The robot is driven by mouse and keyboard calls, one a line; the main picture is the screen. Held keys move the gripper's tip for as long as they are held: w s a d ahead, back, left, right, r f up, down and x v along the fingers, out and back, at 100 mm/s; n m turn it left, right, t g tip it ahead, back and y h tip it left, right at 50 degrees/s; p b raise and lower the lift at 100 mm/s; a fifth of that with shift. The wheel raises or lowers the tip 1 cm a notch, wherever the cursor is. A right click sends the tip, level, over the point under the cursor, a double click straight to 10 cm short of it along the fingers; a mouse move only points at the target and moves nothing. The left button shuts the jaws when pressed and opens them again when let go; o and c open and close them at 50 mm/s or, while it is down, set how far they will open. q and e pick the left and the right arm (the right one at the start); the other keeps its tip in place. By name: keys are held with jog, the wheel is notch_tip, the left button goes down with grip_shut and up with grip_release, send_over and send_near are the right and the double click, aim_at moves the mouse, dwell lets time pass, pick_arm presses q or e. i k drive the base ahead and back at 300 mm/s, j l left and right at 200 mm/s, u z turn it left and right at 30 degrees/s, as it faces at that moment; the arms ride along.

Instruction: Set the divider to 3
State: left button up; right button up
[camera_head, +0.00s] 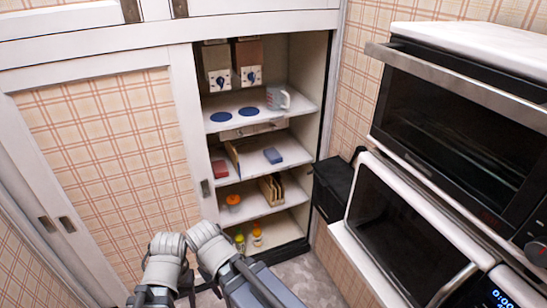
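An open cupboard holds several shelves. A thin tan upright panel (232,158), which looks like a divider, stands on the second shelf (248,169). A red block (220,169) is to its left and a blue block (273,156) to its right. I cannot read any numbers beside it. A few tan upright slats (270,190) stand on the third shelf. Parts of my two arms show at the bottom centre, well in front of and apart from the shelves. I cannot make out either gripper's fingers in this view.
The top shelf has two blue discs (221,117) and a white mug (277,97) under two dispensers with blue knobs (251,76). A sliding door (112,150) covers the left side. A black box (332,187), a microwave (402,243) and an oven (450,128) stand right.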

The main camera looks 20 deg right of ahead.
aim_at(232, 154)
jog(key=i+l, duration=0.1)
jog(key=i, duration=0.8)
jog(key=l+z, duration=0.05)
